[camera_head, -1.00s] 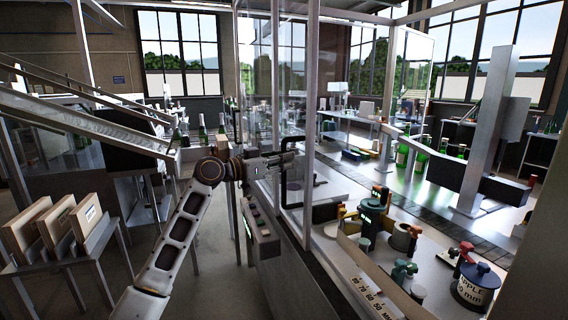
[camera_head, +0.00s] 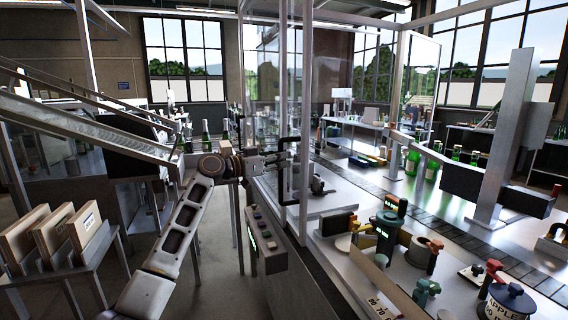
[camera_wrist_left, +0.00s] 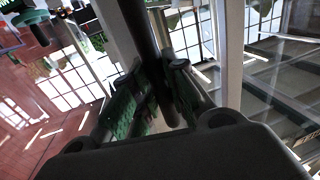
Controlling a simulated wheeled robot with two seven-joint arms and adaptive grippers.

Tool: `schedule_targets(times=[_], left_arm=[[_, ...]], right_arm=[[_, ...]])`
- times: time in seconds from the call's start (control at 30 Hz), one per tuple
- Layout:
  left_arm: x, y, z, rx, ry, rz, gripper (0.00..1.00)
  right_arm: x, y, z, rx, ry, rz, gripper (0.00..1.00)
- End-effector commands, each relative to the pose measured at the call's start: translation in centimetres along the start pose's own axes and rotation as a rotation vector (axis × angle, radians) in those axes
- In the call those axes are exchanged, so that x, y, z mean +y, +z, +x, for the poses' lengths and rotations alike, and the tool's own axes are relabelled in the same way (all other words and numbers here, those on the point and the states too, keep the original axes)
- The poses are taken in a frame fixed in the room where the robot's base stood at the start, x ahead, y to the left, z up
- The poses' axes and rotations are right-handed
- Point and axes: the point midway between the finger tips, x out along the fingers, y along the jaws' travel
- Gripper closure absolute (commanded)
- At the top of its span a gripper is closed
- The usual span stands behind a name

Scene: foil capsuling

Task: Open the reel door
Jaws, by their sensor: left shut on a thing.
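The reel door is a clear panel in a grey metal frame (camera_head: 305,110), in the middle of the head view. A black bar handle (camera_head: 283,190) is on its near side. My left gripper (camera_head: 282,160) reaches in from the left and is shut on this handle, around its upright bar. In the left wrist view the black bar (camera_wrist_left: 147,35) runs between the green-padded fingers (camera_wrist_left: 165,95). How far the door stands from its frame is hard to tell. My right gripper is not in view.
A control box with buttons (camera_head: 265,240) stands just below the handle. The machine deck at right carries a conveyor, green bottles (camera_head: 432,165), and several knobs and spools (camera_head: 388,232). Wooden boxes (camera_head: 55,232) sit on a stand at left. Open floor lies between.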

Motion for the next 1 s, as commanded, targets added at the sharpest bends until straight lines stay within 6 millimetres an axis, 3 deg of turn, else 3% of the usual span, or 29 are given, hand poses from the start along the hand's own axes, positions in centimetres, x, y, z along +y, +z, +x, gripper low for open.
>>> schedule_targets(times=[0.4,1.0], left_arm=[[-3.6,-0.2,0.6,0.002,-0.002,0.001,1.0],[-4.3,-0.2,0.8,0.005,0.001,0.0,1.0]], right_arm=[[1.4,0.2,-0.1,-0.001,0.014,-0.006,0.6],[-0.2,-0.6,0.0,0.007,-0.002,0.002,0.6]])
